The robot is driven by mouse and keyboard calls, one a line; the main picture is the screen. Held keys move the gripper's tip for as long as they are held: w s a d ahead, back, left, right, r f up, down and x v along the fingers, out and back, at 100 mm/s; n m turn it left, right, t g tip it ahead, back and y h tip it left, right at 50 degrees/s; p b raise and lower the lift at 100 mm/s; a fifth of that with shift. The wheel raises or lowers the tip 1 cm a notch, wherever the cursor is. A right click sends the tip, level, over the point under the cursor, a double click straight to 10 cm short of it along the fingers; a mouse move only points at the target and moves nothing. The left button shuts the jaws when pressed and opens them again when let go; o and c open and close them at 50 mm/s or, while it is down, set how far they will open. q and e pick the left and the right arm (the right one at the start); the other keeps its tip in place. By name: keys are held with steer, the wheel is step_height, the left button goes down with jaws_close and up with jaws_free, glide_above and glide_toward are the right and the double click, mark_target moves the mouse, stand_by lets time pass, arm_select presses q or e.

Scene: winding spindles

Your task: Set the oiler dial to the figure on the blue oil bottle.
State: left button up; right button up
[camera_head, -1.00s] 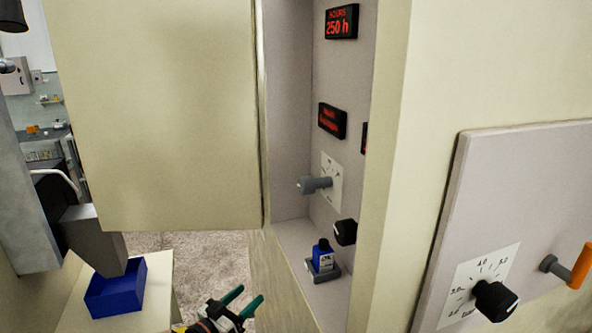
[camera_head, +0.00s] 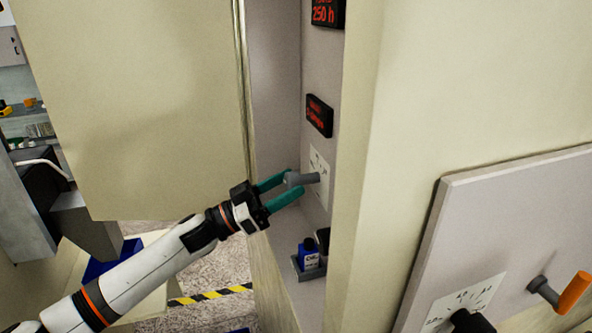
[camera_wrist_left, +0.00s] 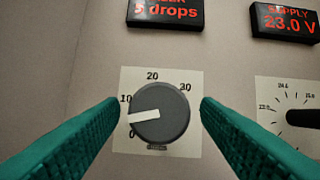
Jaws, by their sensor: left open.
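The oiler dial (camera_head: 303,179) is a grey round knob on a white plate inside the open cabinet. In the left wrist view the dial (camera_wrist_left: 161,113) has marks 0, 10, 20 and 30. Its white pointer bar points left, between 0 and 10. A display (camera_wrist_left: 165,11) above it reads "5 drops". My left gripper (camera_head: 288,185) is open, its green fingers on either side of the knob, with gaps visible in the wrist view. The blue oil bottle (camera_head: 309,256) stands upright below; its label is too small to read. My right gripper is out of view.
A second dial (camera_wrist_left: 302,118) with a black knob sits right of the oiler dial, under a display reading 23.0 V (camera_wrist_left: 288,22). The bottle stands in a grey holder (camera_head: 311,275). The open cabinet door (camera_head: 135,110) is left of the opening, above my arm.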

arm_select(q)
steer(key=shift+x, duration=1.05)
steer(key=shift+w+d+r+p, duration=0.1)
steer(key=shift+d+p, duration=0.15)
steer(key=shift+p, duration=0.05)
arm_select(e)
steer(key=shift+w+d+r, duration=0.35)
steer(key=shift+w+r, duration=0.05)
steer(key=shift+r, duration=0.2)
arm_select(q)
steer(key=shift+c, duration=0.5)
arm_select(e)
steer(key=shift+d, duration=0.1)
